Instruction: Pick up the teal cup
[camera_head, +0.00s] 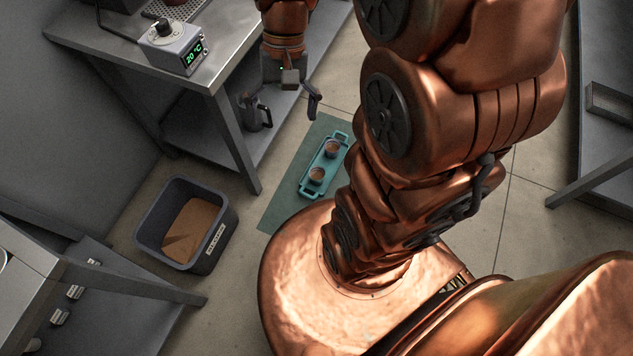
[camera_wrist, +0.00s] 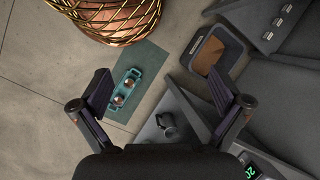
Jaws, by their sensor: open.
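A teal tray (camera_head: 307,186) with raised handles lies on a dark green mat (camera_head: 282,208) on the floor, and two small cups stand on it. The nearer cup (camera_head: 317,174) and farther cup (camera_head: 332,147) look brownish inside; their outer colour is too small to tell. The wrist view also shows the tray (camera_wrist: 136,72) and the cups (camera_wrist: 118,100) (camera_wrist: 129,84), left of centre between the fingers. My gripper (camera_head: 283,108) is above and to the left of the tray, beside the bench. In the wrist view its fingers (camera_wrist: 160,92) are spread wide with nothing between them.
A dark pitcher (camera_head: 257,113) stands on the bench's lower shelf (camera_head: 208,135), near my gripper. The metal bench (camera_head: 105,52) carries a box with a green display (camera_head: 176,47). A dark bin (camera_head: 147,243) with brown contents sits left of the mat.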

